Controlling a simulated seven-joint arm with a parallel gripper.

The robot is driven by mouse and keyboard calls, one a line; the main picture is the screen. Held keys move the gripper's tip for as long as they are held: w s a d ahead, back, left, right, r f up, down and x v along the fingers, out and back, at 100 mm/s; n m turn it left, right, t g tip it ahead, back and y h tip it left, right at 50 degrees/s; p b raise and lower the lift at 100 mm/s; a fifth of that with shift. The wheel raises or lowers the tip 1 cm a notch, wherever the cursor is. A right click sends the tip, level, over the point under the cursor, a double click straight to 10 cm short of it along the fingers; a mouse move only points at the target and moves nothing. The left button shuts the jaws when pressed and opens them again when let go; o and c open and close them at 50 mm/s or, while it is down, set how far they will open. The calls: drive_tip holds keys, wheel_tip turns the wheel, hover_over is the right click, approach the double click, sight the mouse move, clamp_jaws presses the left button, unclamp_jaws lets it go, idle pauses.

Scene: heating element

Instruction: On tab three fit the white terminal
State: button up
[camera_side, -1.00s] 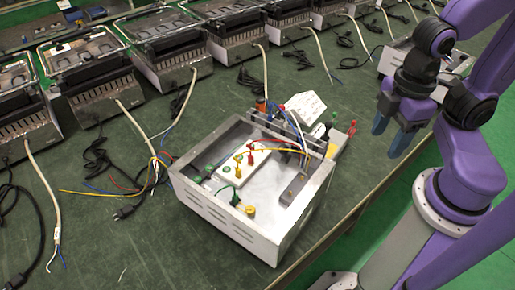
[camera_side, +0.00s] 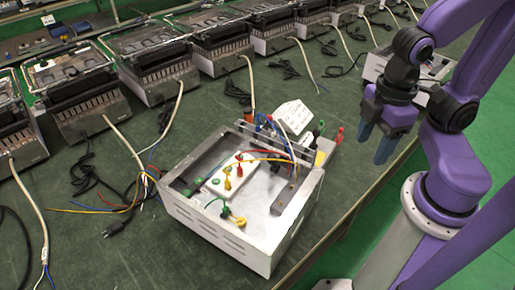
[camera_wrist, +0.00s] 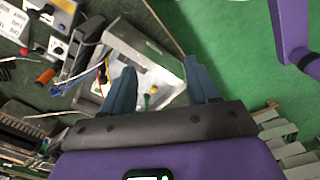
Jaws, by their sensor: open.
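My gripper (camera_side: 375,148) has two blue fingers, apart and empty. It hangs in the air to the right of an open white metal box (camera_side: 214,228), clear of it. In the wrist view the box (camera_wrist: 155,49) shows between and beyond the open fingers (camera_wrist: 160,66). Inside the box a white block (camera_side: 211,186) carries small yellow, red and green connectors. Red, yellow, blue and white wires (camera_side: 264,153) run to the box's back wall. I cannot tell which connector is the white terminal, nor make out tab three.
Behind the box stand a white lettered card (camera_side: 294,116) and coloured posts (camera_side: 339,134). Loose wire ends (camera_side: 100,208) lie to the left. A row of similar units (camera_side: 155,66) fills the back. The table front at left is mostly clear.

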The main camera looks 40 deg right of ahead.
drive_tip(key=w+a+f+m+t+y, duration=0.2)
drive_tip(key=w+a+f, duration=0.3)
drive_tip(key=w, duration=0.4)
drive_tip(key=m+t, duration=0.8)
drive_tip(key=t, duration=0.3)
approach(275, 122)
drive_tip(key=shift+w+d+y, duration=0.15)
drive_tip(key=shift+w+y, duration=0.05)
drive_tip(key=shift+y, duration=0.2)
drive_tip(key=shift+x, duration=3.65)
clamp_jaws()
